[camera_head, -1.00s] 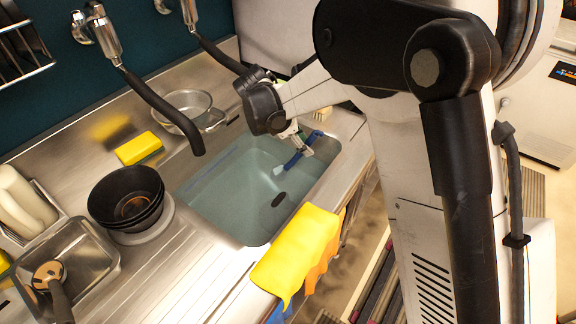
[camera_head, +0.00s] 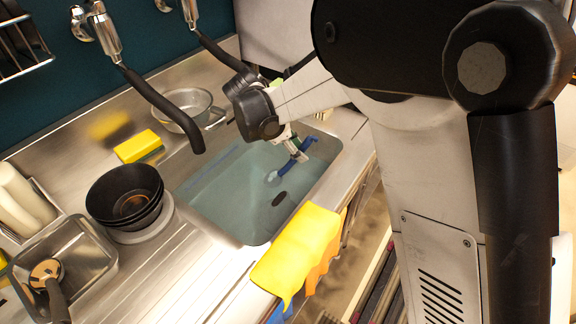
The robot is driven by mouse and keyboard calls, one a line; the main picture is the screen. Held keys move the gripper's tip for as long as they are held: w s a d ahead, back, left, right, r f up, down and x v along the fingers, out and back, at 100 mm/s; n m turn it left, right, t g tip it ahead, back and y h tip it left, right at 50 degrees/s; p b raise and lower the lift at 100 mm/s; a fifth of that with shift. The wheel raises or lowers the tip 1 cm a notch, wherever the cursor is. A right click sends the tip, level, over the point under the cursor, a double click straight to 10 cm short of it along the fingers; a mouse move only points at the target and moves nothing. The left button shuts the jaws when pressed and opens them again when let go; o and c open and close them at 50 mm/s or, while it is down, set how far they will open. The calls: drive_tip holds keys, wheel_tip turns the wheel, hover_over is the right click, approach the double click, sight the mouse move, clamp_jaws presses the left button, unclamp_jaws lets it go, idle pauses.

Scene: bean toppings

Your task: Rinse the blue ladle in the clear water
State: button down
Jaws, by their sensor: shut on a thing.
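The blue ladle (camera_head: 291,165) is over the right part of the sink, with its lower end at or in the water; I cannot tell how deep it is. My gripper (camera_head: 298,150) is shut on the upper part of the ladle, with the wrist above and to the left of it. The clear water (camera_head: 235,190) fills the sink basin, and a dark drain shows through it. The arm hides part of the sink's back right side.
A yellow cloth (camera_head: 297,248) hangs over the sink's front edge. Black bowls (camera_head: 125,197) are stacked left of the sink. A yellow sponge (camera_head: 139,146) and a strainer (camera_head: 190,103) stand behind. Black faucet hoses (camera_head: 165,105) hang near the basin's back edge.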

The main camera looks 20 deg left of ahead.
drive_tip(key=shift+s+a+b, duration=0.2)
drive_tip(key=shift+s+b, duration=0.3)
drive_tip(key=shift+b, duration=0.05)
drive_tip(key=shift+w+d, duration=0.75)
drive_tip(key=shift+w, duration=1.4)
drive_tip(key=shift+s+a+b, duration=0.2)
drive_tip(key=shift+s+a, duration=0.05)
drive_tip(key=shift+s, duration=0.5)
drive_tip(key=shift+s+a+b, duration=0.15)
drive_tip(key=shift+s+a, duration=0.1)
drive_tip(key=shift+s, duration=0.45)
drive_tip(key=shift+s+a+b, duration=0.2)
drive_tip(key=shift+s+a, duration=0.05)
drive_tip(key=shift+s, duration=0.5)
wheel_tip(320, 180, up, 19)
drive_tip(key=p, duration=0.9)
drive_tip(key=shift+p, duration=0.35)
drive_tip(key=shift+d, duration=0.1)
